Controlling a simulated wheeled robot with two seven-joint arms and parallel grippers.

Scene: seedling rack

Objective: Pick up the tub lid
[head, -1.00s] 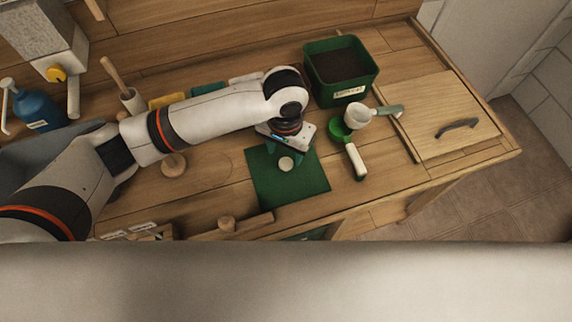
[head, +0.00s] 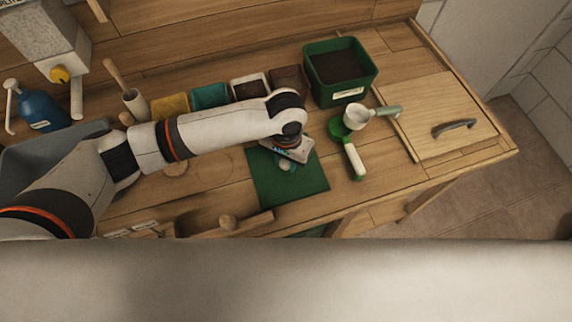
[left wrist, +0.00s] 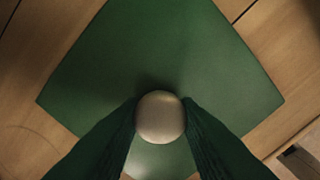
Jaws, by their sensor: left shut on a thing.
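The tub lid (head: 305,186) is a flat dark green square with a round pale knob near its middle. It lies on the wooden bench, and I cannot tell whether it is raised at all. My left gripper (head: 286,164) is over the middle of the lid, pointing down. In the left wrist view, its two dark fingers are shut on the knob (left wrist: 160,117), one on each side, with the green lid (left wrist: 160,50) spread beneath. In the head view the gripper mostly hides the knob. The green tub (head: 348,96), open and filled with dark soil, stands behind the lid. My right gripper is out of view.
A green-and-white scoop (head: 355,160) and a white cup (head: 356,117) are right of the lid. A wooden board with a dark handle (head: 453,129) lies farther right. Several small coloured pots, including a teal one (head: 210,95), line the back. A blue pump bottle (head: 41,110) stands at left.

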